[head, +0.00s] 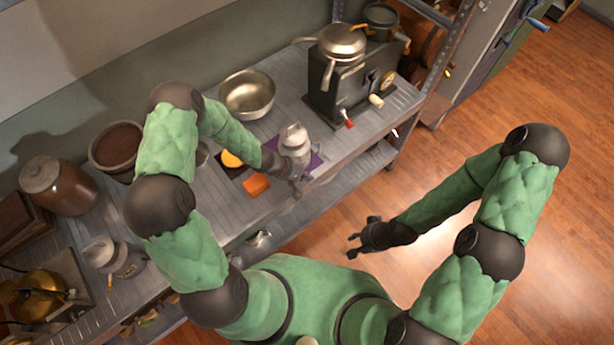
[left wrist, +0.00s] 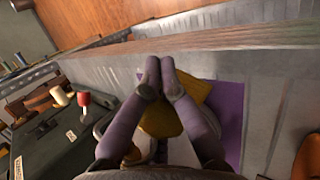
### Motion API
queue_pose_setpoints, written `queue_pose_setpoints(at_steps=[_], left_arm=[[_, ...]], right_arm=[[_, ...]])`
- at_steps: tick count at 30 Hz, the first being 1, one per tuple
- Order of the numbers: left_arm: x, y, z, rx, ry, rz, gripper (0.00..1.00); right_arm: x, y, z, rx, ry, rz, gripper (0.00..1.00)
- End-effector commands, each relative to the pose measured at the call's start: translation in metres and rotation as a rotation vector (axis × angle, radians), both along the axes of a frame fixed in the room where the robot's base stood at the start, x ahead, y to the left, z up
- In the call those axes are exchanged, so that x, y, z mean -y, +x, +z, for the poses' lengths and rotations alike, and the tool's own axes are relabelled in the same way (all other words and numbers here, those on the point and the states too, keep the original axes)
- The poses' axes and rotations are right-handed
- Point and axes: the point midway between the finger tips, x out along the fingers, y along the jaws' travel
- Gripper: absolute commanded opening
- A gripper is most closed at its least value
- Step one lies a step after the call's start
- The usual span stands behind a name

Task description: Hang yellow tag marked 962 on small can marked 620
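A small grey metal can (head: 293,138) stands on a purple mat (head: 316,161) near the front edge of the bench. My left gripper (head: 296,191) is close beside it on the near side. In the left wrist view the fingertips (left wrist: 160,76) are together, with the yellow tag (left wrist: 194,88) showing between and behind the fingers; it appears held. The tag cannot be made out in the head view. No number is readable on the tag or this can. Whether the tag touches the can is hidden. My right gripper (head: 362,241) is open and empty over the floor.
An orange piece (head: 256,185) and a yellow round piece (head: 231,159) lie left of the can. A metal bowl (head: 247,94) and a dark machine (head: 347,90) stand behind. Another grey can (head: 122,260) stands at far left. A brown jar (head: 58,188) is also there.

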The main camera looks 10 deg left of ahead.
Motion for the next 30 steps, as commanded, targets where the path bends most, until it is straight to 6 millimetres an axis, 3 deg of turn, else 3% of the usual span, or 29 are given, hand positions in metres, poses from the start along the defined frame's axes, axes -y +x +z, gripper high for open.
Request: queue_pose_setpoints(at_steps=[10, 14, 25, 30], left_arm=[[-0.001, 0.001, 0.001, 0.002, 0.0, 0.002, 0.0], [-0.001, 0.001, 0.001, 0.002, 0.0, 0.002, 0.33], [-0.001, 0.0, 0.002, 0.002, 0.001, 0.001, 0.33], [-0.011, -0.004, 0.011, 0.002, 0.001, 0.004, 0.33]], right_arm=[[0.0, 0.0, 0.0, 0.0, 0.0, 0.0, 0.37], [0.0, 0.0, 0.0, 0.0, 0.0, 0.0, 0.37], [0.0, 0.0, 0.0, 0.0, 0.0, 0.0, 0.37], [0.0, 0.0, 0.0, 0.0, 0.0, 0.0, 0.37]])
